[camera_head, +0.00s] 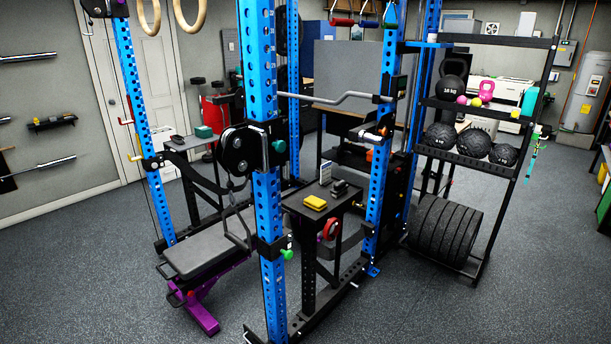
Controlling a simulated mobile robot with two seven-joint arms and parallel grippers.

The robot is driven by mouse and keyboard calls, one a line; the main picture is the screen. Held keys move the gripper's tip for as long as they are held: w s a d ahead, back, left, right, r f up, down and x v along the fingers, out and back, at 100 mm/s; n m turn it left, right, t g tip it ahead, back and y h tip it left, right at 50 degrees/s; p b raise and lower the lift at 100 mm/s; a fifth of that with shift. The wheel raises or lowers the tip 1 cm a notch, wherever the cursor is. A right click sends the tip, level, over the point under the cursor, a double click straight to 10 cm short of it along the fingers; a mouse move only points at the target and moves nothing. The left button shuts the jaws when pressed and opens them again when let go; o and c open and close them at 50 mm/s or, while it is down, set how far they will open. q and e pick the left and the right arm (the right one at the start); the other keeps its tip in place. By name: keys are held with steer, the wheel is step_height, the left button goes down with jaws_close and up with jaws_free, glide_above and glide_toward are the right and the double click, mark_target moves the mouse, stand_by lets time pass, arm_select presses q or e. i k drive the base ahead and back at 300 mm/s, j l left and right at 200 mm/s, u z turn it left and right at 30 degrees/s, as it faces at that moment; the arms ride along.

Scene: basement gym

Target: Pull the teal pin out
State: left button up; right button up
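A teal pin (279,146) with a round knob sticks out of the right side of a black pulley carriage (236,150). The carriage is mounted on the nearest blue upright (257,60) of the rack. The pin's shaft is hidden, and only its knob shows. Lower on the same upright, a bright green knob (287,254) sits on a black bracket. Neither of my grippers is in view.
A padded bench (208,243) with a purple frame stands left of the upright. A small black table (318,204) with a yellow item (315,202) is to the right. A ball and plate rack (485,105) stands farther right. Floor in front is clear at both sides.

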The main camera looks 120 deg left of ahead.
mark_target(280, 146)
steer(key=j+u, duration=0.1)
steer(key=u, duration=1.6)
steer(key=i+j+u, duration=0.1)
steer(key=u, duration=0.3)
steer(key=i+j+u, duration=0.1)
steer(key=u, duration=0.35)
steer(key=i+j+u, duration=0.1)
steer(key=u, duration=0.3)
steer(key=i+u, duration=0.15)
steer(key=u, duration=0.25)
steer(key=i+l+u, duration=0.1)
steer(key=i+u, duration=0.25)
steer(key=i+l+u, duration=0.15)
steer(key=u, duration=0.25)
steer(key=i+l+u, duration=0.35)
steer(key=i+l, duration=0.35)
steer(key=i+l+u, duration=0.15)
steer(key=i+l, duration=0.25)
steer(key=i+l+u, duration=0.1)
steer(key=l+u, duration=0.15)
steer(key=j+u, duration=0.2)
steer(key=u, duration=0.15)
steer(key=j+u, duration=0.2)
steer(key=u, duration=0.2)
